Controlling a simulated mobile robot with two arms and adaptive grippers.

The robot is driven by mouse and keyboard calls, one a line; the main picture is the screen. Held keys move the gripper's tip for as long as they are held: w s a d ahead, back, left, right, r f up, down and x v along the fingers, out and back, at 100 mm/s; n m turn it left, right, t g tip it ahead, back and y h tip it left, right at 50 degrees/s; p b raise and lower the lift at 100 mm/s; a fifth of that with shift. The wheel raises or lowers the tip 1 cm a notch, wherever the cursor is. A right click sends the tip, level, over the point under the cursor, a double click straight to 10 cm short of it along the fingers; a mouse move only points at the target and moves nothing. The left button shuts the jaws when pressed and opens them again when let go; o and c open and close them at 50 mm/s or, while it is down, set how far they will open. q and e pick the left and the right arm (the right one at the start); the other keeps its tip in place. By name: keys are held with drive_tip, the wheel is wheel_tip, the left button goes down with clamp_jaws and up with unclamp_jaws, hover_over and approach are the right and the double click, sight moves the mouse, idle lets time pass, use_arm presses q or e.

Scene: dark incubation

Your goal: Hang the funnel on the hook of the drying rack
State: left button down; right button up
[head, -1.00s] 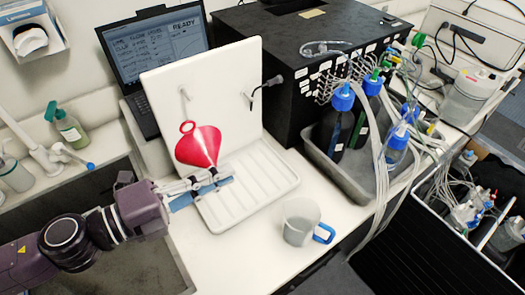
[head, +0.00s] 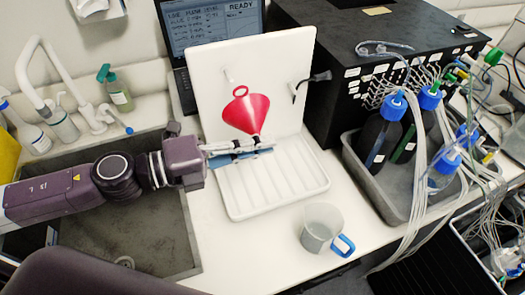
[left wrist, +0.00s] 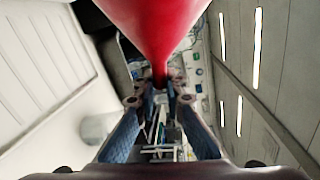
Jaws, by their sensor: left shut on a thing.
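The red funnel (head: 246,112) is wide end up, with its small ring (head: 241,91) at the top. My left gripper (head: 257,146) is shut on its narrow spout and holds it above the tray, in front of the white drying rack (head: 272,60). In the left wrist view the red funnel (left wrist: 158,30) fills the top middle, its spout between the fingertips. A hook (head: 228,76) on the rack's panel shows just above and left of the ring. The ring looks apart from it. A second hook (head: 295,90) is further right. My right gripper is not in view.
The rack's ribbed tray (head: 285,192) is empty. A clear jug with a blue handle (head: 320,228) stands in front of it. A grey tray of bottles with tubes (head: 395,200) is on the right. A sink (head: 150,235) is on the left.

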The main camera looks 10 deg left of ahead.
sight(251, 132)
use_arm(q)
drive_tip(key=shift+w+a+f+b, duration=0.1)
drive_tip(key=shift+w+a+b, duration=0.2)
drive_tip(key=shift+w+a, duration=0.5)
drive_tip(key=shift+w, duration=0.1)
drive_tip(key=shift+w+a, duration=0.1)
drive_tip(key=shift+w+a, duration=0.15)
drive_tip(key=shift+w, duration=0.15)
idle(0.9)
drive_tip(key=shift+w+a, duration=0.2)
drive_tip(key=shift+w, duration=0.1)
drive_tip(key=shift+w+a+f+b, duration=0.15)
drive_tip(key=shift+w+a+f, duration=0.15)
drive_tip(key=shift+w+a, duration=0.25)
drive_tip(key=shift+w+a+f+b, duration=0.15)
drive_tip(key=shift+w+a+f, duration=0.2)
drive_tip(key=shift+w, duration=0.4)
idle(1.6)
drive_tip(key=shift+r, duration=0.1)
